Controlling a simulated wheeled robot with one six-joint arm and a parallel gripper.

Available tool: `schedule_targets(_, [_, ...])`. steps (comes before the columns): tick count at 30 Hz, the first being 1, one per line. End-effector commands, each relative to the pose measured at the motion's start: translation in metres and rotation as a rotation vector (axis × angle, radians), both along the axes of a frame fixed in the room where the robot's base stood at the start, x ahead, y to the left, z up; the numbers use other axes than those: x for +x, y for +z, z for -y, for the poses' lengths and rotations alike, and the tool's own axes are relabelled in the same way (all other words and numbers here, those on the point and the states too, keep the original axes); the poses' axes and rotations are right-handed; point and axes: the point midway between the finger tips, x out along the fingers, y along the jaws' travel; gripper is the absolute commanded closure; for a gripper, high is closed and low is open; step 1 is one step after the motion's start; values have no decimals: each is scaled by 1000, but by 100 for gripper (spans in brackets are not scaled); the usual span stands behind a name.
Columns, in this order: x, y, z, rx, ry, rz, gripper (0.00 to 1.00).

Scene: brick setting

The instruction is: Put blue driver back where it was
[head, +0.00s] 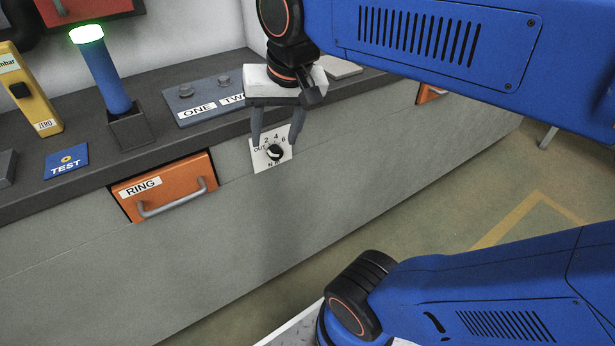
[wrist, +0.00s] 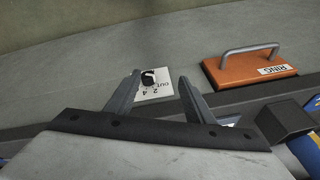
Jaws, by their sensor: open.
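The blue driver (head: 107,77) stands upright, leaning slightly, in a dark square holder (head: 129,128) on the bench top in the head view. Its top end glows green and its lower end is hidden inside the holder. My gripper (head: 275,143) is open and points down at the bench front, well to the right of the driver. Its fingers are on either side of a black dial knob (head: 274,152) on a white plate. The wrist view shows the open fingers (wrist: 160,80) near the same knob (wrist: 148,79), with nothing held. I cannot tell whether they touch the plate.
An orange RING drawer (head: 166,186) with a grey handle is in the bench front. A yellow ZERO device (head: 30,90), a blue TEST card (head: 66,161) and a plate marked ONE and TWO (head: 205,98) lie on the bench. Open floor (head: 450,190) is at the right.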

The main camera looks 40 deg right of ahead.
Motion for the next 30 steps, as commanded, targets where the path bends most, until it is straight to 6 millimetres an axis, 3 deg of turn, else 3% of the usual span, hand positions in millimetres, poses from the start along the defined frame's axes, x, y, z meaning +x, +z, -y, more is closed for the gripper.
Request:
schedule_targets(3, [-28,-43,18,-63,130,45,52])
schedule_targets(6, [-44,-71,27,-111,222,71,52])
schedule_targets(10, [-56,-93,33,-152,297,90,52])
schedule_targets(14, [-60,-100,35,-168,324,98,52])
schedule_targets(30, [-59,-100,35,-168,326,97,52])
